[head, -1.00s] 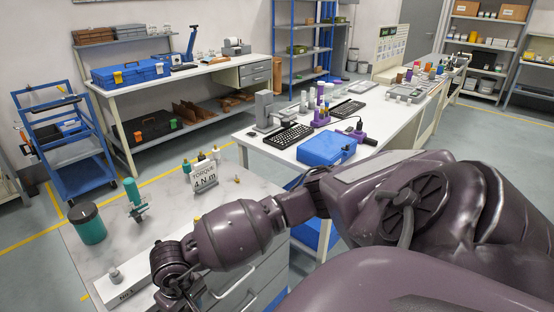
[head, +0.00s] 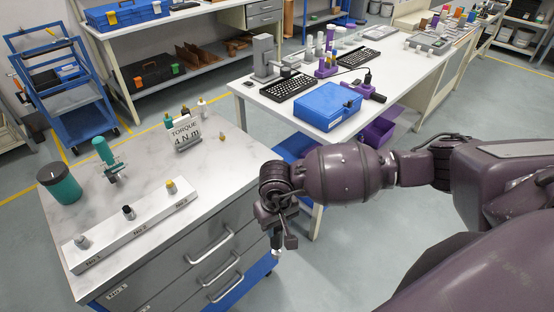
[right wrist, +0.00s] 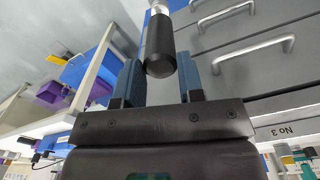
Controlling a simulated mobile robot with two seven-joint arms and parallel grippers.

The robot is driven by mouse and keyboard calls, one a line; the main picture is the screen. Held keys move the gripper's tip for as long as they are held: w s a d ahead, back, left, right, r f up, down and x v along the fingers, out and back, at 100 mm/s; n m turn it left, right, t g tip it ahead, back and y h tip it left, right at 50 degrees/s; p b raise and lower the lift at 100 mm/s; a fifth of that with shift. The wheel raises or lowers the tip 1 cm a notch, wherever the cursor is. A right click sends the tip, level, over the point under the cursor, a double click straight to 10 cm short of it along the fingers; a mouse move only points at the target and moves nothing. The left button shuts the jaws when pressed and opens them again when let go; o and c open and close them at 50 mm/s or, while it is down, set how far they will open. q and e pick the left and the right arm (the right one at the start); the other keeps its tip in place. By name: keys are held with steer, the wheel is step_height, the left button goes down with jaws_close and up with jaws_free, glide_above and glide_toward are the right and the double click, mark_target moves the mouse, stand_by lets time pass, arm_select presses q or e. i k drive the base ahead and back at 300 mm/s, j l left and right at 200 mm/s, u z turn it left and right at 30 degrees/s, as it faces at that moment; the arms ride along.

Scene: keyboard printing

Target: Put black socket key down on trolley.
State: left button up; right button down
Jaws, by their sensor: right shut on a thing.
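My right gripper (head: 277,240) hangs in the air just off the front right side of the marble-topped drawer trolley (head: 225,165). It is shut on the black socket key, whose black cylindrical handle (right wrist: 160,50) shows between the two blue-grey fingers in the right wrist view. In the head view the key is mostly hidden by the gripper; only a small pale tip shows below it. My left gripper is not in view.
On the trolley top are a numbered white rack (head: 155,218) with several bits, a torque sign (head: 186,133), a teal tool (head: 106,155) and a teal-black cup (head: 60,184). Drawer handles (head: 210,245) jut out near the gripper. A blue case (head: 327,105) lies on the white bench.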

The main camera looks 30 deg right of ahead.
mark_target(238, 167)
steer(key=l+z, duration=0.25)
steer(key=z, duration=0.2)
steer(key=i+l+z, duration=0.2)
steer(key=z, duration=0.25)
steer(key=i+l+u, duration=0.1)
steer(key=l+u, duration=0.15)
steer(key=u, duration=0.15)
steer(key=i+l+u, duration=0.1)
steer(key=l+u, duration=0.15)
steer(key=u, duration=0.15)
steer(key=l+u, duration=0.3)
steer(key=u, duration=0.15)
steer(key=l+u, duration=0.4)
steer(key=i+j, duration=0.05)
